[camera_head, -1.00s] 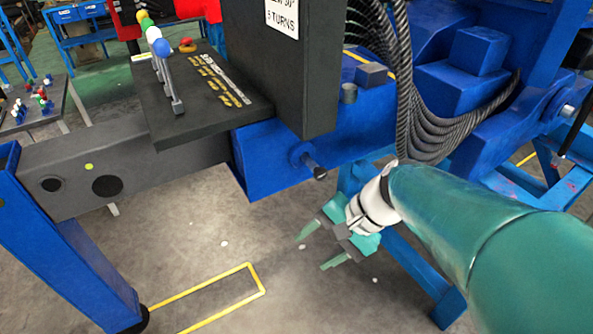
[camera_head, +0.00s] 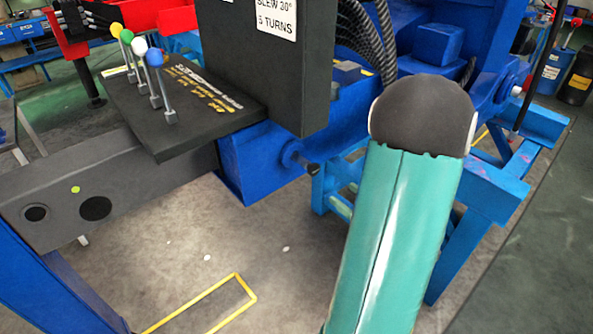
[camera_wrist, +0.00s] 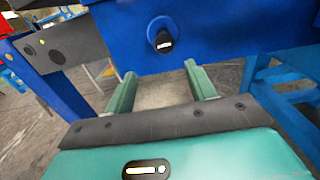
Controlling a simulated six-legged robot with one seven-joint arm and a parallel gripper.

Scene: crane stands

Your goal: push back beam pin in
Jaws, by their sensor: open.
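The beam pin (camera_head: 306,165) sticks out of the side of the blue beam sleeve (camera_head: 245,165), with a dark round end. In the wrist view the pin (camera_wrist: 162,43) faces me, above and between my fingertips, and shows a small pale mark. My gripper (camera_wrist: 163,84) is open and empty, with its two green fingers apart below the pin and not around it. How far the fingertips are from the sleeve is hard to tell. In the head view my gripper is hidden behind my arm.
A grey beam (camera_head: 120,190) runs left from the sleeve. A dark lever panel (camera_head: 185,110) with coloured knobs and a dark box (camera_head: 265,60) stand above. Blue stand legs (camera_head: 480,200) are at the right. The floor (camera_head: 200,270) below is clear.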

